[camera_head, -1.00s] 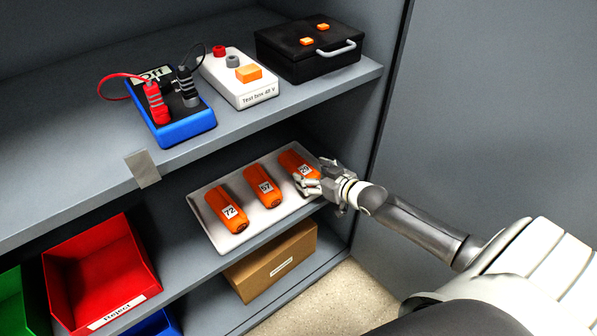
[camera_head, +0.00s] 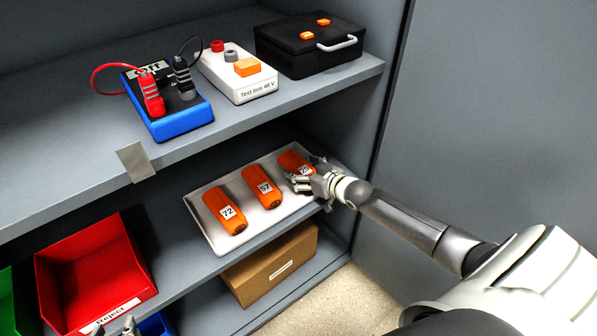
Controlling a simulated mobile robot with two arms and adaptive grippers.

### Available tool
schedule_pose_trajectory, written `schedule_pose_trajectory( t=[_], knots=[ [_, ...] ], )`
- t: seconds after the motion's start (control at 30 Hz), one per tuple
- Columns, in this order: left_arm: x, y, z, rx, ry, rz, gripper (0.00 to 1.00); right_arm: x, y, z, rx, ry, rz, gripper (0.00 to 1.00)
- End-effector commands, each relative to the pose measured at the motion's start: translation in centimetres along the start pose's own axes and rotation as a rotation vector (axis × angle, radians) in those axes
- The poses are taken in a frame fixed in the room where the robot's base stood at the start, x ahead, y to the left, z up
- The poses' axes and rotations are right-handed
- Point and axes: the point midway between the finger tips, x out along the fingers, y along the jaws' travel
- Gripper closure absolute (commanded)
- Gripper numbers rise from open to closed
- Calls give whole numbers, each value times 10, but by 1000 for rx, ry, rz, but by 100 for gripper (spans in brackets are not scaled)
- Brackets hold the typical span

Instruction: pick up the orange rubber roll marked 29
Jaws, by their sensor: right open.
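The orange rubber roll marked 29 (camera_head: 291,160) lies at the right end of a white tray (camera_head: 206,233) on the middle shelf. Its label is partly covered by my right gripper (camera_head: 298,180), so I read only part of the number. My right gripper is open, with its fingers at the near right end of this roll; I cannot tell whether they touch it. Two more orange rolls lie on the tray, marked 57 (camera_head: 262,187) and 72 (camera_head: 225,211). Light fingertips, which look like my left gripper (camera_head: 113,328), just show at the bottom edge in front of the red bin.
A red bin (camera_head: 95,270) labelled Reject stands left of the tray, with green and blue bins beside it. A cardboard box (camera_head: 270,265) is below. The upper shelf carries a blue meter (camera_head: 175,118), a white test box (camera_head: 240,80) and a black case (camera_head: 305,55). A cabinet wall is at right.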

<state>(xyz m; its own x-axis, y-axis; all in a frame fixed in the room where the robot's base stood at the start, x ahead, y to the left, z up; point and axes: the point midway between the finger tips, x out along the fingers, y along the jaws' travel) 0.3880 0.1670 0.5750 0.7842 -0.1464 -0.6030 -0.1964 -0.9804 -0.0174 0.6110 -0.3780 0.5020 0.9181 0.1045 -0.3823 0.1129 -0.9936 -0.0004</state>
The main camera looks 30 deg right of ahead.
Motion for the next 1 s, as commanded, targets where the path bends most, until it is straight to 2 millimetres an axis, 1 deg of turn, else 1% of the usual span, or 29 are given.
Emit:
schedule_pose_trajectory(
  t=[0.13, 0.33, 0.37, 0.77, 0.8, 1.0],
  knots=[
    [1, 1, -7, 0, 35, 2, 60, 3, 0, 0, 0, -1, 0, 24],
    [1, 1, -8, 0, 38, 2, 60, 3, 0, 0, 0, -1, 0, 24],
    [1, 1, -8, 0, 37, 2, 60, 3, 0, 0, 0, -1, 0, 25],
    [1, 1, -7, 0, 36, 2, 60, 3, 0, 0, 0, -1, 0, 77],
    [1, 1, -7, 0, 36, 2, 60, 3, 0, -1, -1, 2, 0, 80],
    [1, 1, -7, 0, 35, 2, 60, 3, 0, -1, -1, 2, 0, 80]
  ],
)
